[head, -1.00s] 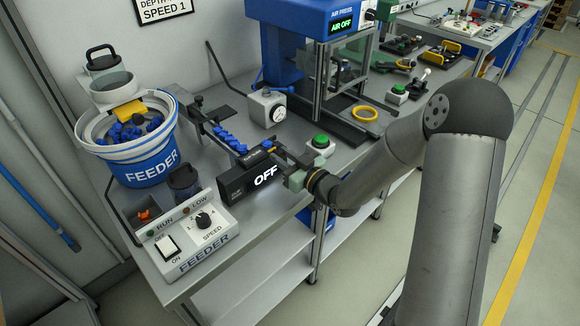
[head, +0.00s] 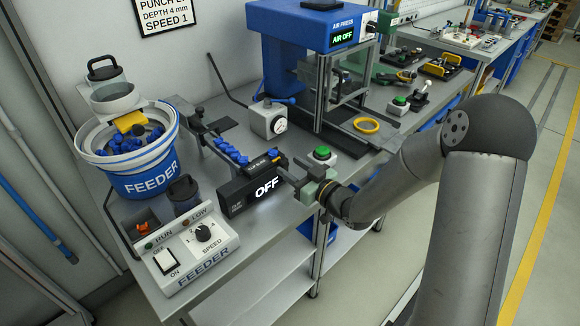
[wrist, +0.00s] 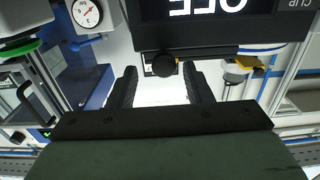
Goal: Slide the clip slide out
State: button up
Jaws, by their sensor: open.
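The clip slide unit is a black box (head: 250,190) with a lit "OFF" display, standing at the front edge of the feeder bench. In the wrist view its dark underside edge and display face (wrist: 220,32) fill the top, and a round black knob (wrist: 164,65) sticks out below the display. My gripper (head: 297,178) is just right of the box in the head view. In the wrist view my gripper (wrist: 160,84) has its two black fingers spread, with the knob ahead of the gap between them. Nothing is held. The knob is hard to make out in the head view.
A row of blue parts (head: 228,148) lies on the track behind the box. The feeder bowl (head: 145,175) and its control box (head: 187,250) stand left. A green button (head: 321,153), a gauge block (head: 268,118) and the air press (head: 310,30) stand behind and right.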

jog(key=b+v, duration=0.1)
jog(key=v, duration=1.4)
jog(key=shift+s+d+b, duration=0.25)
jog(key=shift+s+b, duration=0.05)
jog(key=shift+b, duration=0.1)
jog(key=s+d+f+m+g+h+p, duration=0.15)
jog(key=d+m+g+h, duration=0.3)
jog(key=d+h, duration=0.7)
jog(key=s+a+r+m+g+h, duration=0.1)
jog(key=s+a+r+m+g, duration=0.1)
jog(key=s, duration=0.7)
jog(key=s+a+r+m+g, duration=0.2)
jog(key=s+a+g, duration=0.2)
jog(key=s, duration=0.6)
jog(key=shift+m+g+h+p, duration=0.35)
jog(key=shift+g+p, duration=0.1)
jog(key=shift+g, duration=0.1)
